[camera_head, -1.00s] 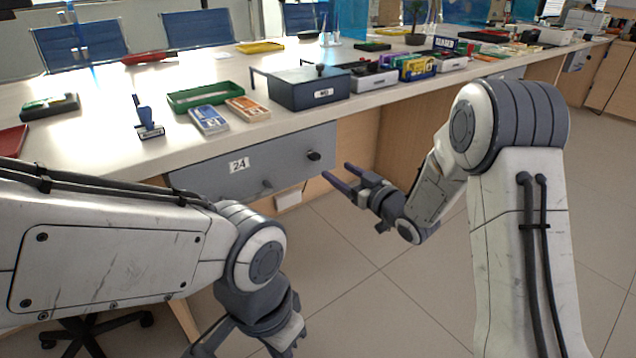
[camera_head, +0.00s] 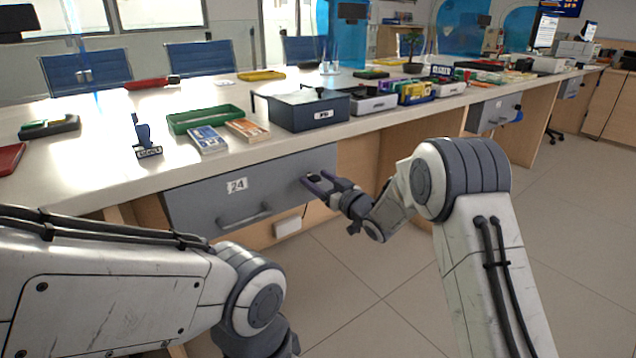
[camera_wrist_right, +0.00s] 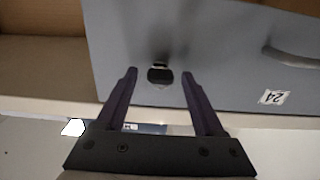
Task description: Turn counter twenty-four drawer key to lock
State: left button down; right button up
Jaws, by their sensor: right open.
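The grey drawer (camera_head: 205,205) labelled 24 (camera_head: 237,185) is set under the counter and looks closed, with a bar handle (camera_head: 243,216). The dark key (camera_wrist_right: 160,74) sits at the drawer's front face, near its right end in the head view, where my gripper partly hides it. My right gripper (camera_head: 315,181) is open at the key. In the right wrist view, the fingers (camera_wrist_right: 160,90) stand on either side of the key with a gap to each. My left arm is at the lower left of the head view, and its gripper is out of the frame.
The counter top (camera_head: 100,165) carries a dark blue box (camera_head: 310,113), a green tray (camera_head: 205,120), card stacks (camera_head: 208,139) and a stamp (camera_head: 143,140). Another grey drawer (camera_head: 495,113) is farther right. The floor before the drawers is clear.

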grip_shut()
